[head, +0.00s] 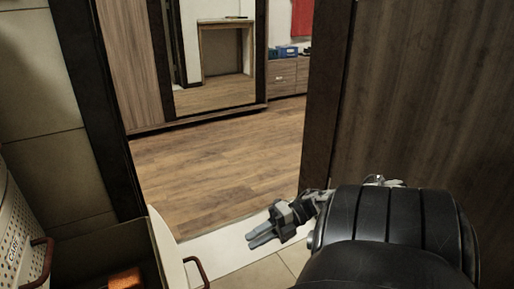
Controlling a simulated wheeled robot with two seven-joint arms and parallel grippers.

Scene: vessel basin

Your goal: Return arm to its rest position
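My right arm comes in from the lower right, bent in front of the brown wooden door (420,110). My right gripper (262,238) points to the left, low over the light threshold strip. Its two grey fingers lie close together, and I see nothing held between them. Whether they fully touch is hard to make out at this size. My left gripper and arm are not in view.
A doorway with a dark frame (108,120) opens onto a wooden floor (215,165). A mirror and drawers (288,76) stand beyond it. At the lower left are a white perforated basket (20,240) and an open container (105,250) holding something orange.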

